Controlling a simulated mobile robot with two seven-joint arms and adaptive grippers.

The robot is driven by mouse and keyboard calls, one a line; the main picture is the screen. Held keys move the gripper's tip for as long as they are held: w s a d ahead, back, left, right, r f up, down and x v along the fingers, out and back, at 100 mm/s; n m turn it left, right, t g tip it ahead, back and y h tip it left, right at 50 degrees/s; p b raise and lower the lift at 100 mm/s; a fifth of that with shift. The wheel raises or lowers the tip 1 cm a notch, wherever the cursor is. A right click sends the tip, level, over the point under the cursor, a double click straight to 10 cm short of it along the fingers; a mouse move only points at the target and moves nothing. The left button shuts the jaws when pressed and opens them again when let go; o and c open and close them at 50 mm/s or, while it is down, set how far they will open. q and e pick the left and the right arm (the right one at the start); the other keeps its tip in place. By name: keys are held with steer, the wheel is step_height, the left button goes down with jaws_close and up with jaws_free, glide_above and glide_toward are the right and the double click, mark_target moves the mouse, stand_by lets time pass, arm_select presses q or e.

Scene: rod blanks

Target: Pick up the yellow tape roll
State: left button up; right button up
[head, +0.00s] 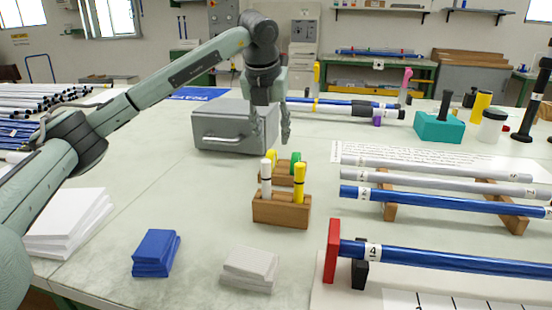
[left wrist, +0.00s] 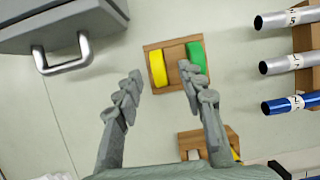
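The yellow tape roll (left wrist: 158,68) stands on edge in a small wooden holder (left wrist: 173,51), beside a green tape roll (left wrist: 196,56). In the head view the yellow roll (head: 271,155) shows only partly, behind the markers. My left gripper (head: 271,138) points down above the holder, fingers apart and empty. In the left wrist view my left gripper (left wrist: 161,75) has the yellow roll between its fingertips in the picture, nearer the left finger. I cannot tell the height left between fingertips and roll. My right gripper is not in view.
A wooden block (head: 282,212) with a white and a yellow marker stands just in front of the holder. A grey toolbox (head: 222,132) with a handle is close at the left. Rods on wooden rests (head: 390,207) lie to the right.

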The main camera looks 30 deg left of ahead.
mark_target(271, 151)
arm_select(q)
steer(key=shift+a+f, duration=0.15)
steer(key=shift+f, duration=0.4)
steer(key=x, duration=0.4)
steer(key=shift+s+a+f+p, duration=0.1)
steer(key=shift+s+f+p, duration=0.1)
steer(key=shift+f+p, duration=0.15)
steer(key=shift+w+f, duration=0.15)
jaws_close()
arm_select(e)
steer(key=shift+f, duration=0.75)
